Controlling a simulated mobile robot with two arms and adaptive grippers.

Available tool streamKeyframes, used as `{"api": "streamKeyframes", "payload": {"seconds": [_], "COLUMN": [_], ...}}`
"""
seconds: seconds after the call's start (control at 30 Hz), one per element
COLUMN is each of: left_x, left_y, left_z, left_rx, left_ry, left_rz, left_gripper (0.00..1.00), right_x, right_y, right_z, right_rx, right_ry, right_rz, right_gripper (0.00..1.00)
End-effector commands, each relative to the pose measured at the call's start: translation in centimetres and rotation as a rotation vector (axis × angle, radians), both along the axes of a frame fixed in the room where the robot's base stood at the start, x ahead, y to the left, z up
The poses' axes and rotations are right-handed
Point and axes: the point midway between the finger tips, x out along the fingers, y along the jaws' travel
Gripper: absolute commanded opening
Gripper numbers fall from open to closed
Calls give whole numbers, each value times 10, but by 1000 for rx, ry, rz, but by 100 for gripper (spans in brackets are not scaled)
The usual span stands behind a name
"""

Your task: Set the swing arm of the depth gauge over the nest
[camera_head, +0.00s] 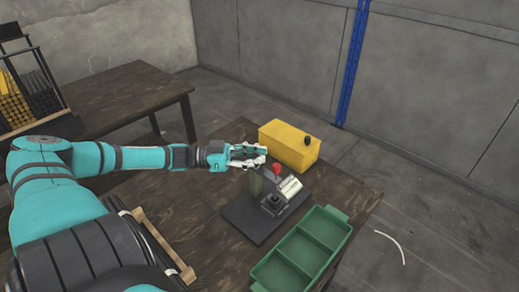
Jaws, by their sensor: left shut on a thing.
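The depth gauge stands on a dark base plate (240,218) on the near wooden table. It has an olive post (255,184), a red knob (276,169) and a pale plate (290,186). A dark raised part (273,204), which looks like the nest, sits at the front of the base. My left gripper (262,157) is at the top of the post, just left of the red knob. It is shut on what appears to be the swing arm; its fingers hide most of the contact. I cannot tell the arm's exact angle over the nest. My right gripper is out of view.
A yellow box (289,147) with a black knob stands just behind the gauge. A green divided tray (304,247) lies in front, at the right table edge. A second table (128,95) with a rack of yellow and dark items is at the back left. A pale curved strip (391,245) lies on the floor.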

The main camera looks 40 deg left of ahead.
Motion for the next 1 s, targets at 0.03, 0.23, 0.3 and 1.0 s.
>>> {"api": "streamKeyframes", "payload": {"seconds": [0.03,0.23,0.3,1.0], "left_x": [-2,-1,-1,-11], "left_y": [2,2,2,12], "left_z": [-4,-4,-4,-3], "left_rx": [0,1,1,4], "left_ry": [13,12,12,9], "left_rz": [3,4,4,2], "left_gripper": [0,12,21,45], "right_x": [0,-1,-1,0], "right_y": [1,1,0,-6], "right_z": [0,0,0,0], "right_rx": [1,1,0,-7], "right_ry": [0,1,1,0], "right_rz": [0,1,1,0], "right_gripper": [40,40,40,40]}}
